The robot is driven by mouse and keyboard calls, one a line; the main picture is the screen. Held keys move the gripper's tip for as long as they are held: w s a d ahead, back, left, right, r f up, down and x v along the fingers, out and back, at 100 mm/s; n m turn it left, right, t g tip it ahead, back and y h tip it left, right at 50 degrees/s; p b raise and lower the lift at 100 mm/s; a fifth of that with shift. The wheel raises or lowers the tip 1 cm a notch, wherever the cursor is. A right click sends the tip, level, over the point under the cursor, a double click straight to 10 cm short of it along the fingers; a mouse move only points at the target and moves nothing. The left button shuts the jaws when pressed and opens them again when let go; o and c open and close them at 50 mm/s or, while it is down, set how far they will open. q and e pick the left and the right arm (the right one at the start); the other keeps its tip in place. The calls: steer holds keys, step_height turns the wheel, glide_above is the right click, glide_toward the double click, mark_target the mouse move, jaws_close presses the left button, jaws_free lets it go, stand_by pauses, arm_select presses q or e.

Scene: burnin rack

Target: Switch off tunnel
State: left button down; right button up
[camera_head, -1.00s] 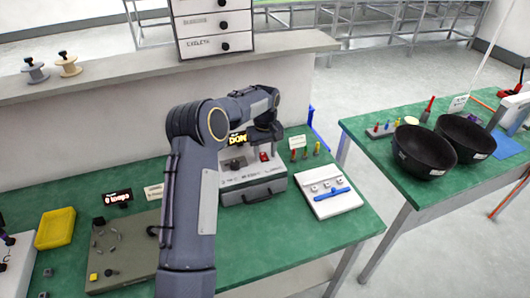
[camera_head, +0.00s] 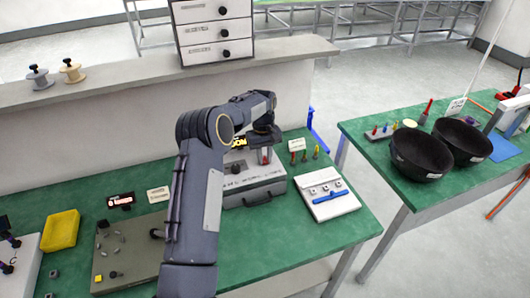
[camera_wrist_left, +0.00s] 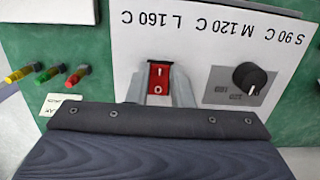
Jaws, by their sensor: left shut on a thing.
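The tunnel (camera_head: 272,188) is a grey box on the green bench, with a drawer-like handle at its front and a dark knob. In the left wrist view its white panel (camera_wrist_left: 135,48) reads S 90 C, M 120 C, L 160 C, upside down. A red rocker switch (camera_wrist_left: 158,78) marked I and O sits there, beside a black dial (camera_wrist_left: 249,78). My left gripper (camera_wrist_left: 158,92) is shut on the red switch, a finger at each side. In the head view the gripper (camera_head: 266,146) is small and partly hidden. My right gripper is out of view.
A white tray (camera_head: 338,208) with a blue bar lies right of the tunnel. Small coloured tools (camera_head: 304,156) stand behind it. Left are a grey fixture plate (camera_head: 128,268) and a yellow tray (camera_head: 62,230). Black bowls (camera_head: 420,155) stand on the right bench, across a gap.

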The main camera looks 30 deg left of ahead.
arm_select(q)
steer(key=shift+w+a+r+g+h+p, duration=0.2)
steer(key=shift+g+h+p, duration=0.3)
steer(key=shift+h+p, duration=0.35)
steer(key=shift+f, duration=0.1)
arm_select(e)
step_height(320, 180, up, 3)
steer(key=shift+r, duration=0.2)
arm_select(q)
steer(key=c, duration=1.3)
jaws_free()
